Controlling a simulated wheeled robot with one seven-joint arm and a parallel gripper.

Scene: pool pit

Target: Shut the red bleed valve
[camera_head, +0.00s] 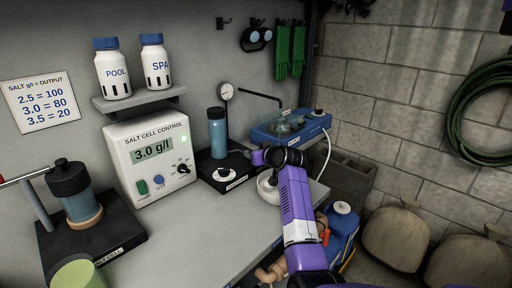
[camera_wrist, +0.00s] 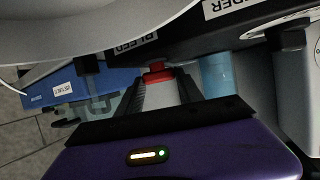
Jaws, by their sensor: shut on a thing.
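The red bleed valve (camera_wrist: 158,75) shows in the wrist view as a small red piece between my fingertips, by the dark base edge with an upside-down BLEED label (camera_wrist: 137,46). My gripper (camera_wrist: 163,80) is shut on it, a dark finger on each side. In the head view my gripper (camera_head: 258,157) is at the right of the black feeder base (camera_head: 207,166), beside its blue cylinder (camera_head: 217,135). My arm and gripper hide the valve there. How far the valve is turned cannot be told.
A blue unit (camera_head: 290,127) stands behind my gripper, and a white bowl (camera_head: 266,192) is partly behind my arm. The salt cell control box (camera_head: 152,156) stands left of the feeder.

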